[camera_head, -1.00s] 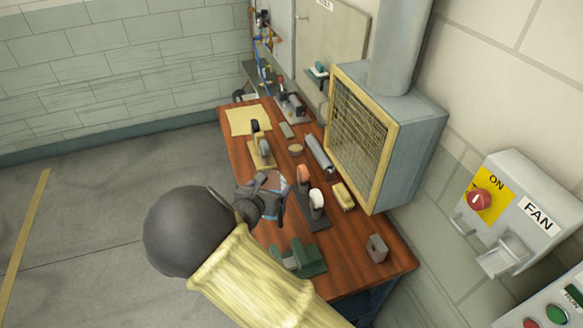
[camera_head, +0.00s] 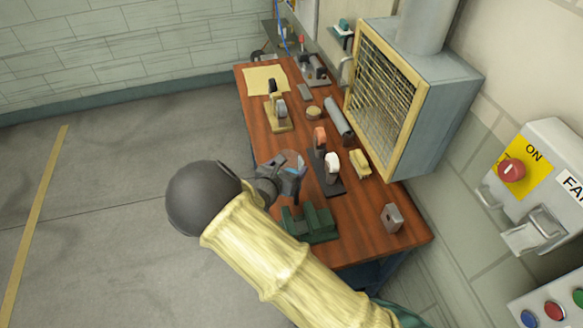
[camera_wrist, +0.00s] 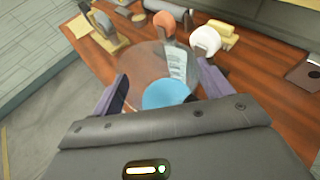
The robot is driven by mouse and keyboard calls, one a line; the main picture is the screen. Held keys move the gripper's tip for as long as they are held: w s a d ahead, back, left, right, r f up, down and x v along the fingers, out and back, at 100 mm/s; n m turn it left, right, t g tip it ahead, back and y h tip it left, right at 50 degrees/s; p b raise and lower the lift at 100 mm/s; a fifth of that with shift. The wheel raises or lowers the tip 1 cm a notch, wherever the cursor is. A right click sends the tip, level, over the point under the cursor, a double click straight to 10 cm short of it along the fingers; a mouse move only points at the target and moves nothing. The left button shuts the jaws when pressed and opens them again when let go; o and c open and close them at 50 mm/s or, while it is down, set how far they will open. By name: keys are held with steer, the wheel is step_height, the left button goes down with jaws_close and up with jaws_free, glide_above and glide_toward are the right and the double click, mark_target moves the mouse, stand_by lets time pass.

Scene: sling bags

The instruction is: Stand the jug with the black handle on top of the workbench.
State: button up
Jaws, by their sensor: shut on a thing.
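A clear jug (camera_wrist: 150,62) with pale measuring marks and blue liquid or a blue base is between my gripper's fingers in the wrist view. My gripper (camera_head: 288,170) is shut on it. In the head view the jug (camera_head: 294,158) is small and partly covered by the gripper. I cannot make out its black handle. The workbench (camera_head: 375,228) has a reddish-brown wooden top. The jug appears over the bench's left edge zone. I cannot tell whether its bottom touches the top.
A green vise-like block (camera_head: 312,224) stands near the jug. A dark stand with orange and white discs (camera_head: 330,165) is close on its right. A yellow block (camera_head: 360,163) and a grey block (camera_head: 392,218) lie beyond. Bare wood shows between the green and grey blocks.

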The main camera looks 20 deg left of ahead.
steer(key=shift+f, duration=1.25)
steer(key=shift+f+p, duration=0.1)
steer(key=shift+p, duration=0.2)
steer(key=shift+f+p, duration=0.75)
steer(key=shift+f, duration=1.25)
steer(key=shift+f, duration=0.15)
steer(key=o, duration=1.7)
steer(key=shift+o, duration=0.2)
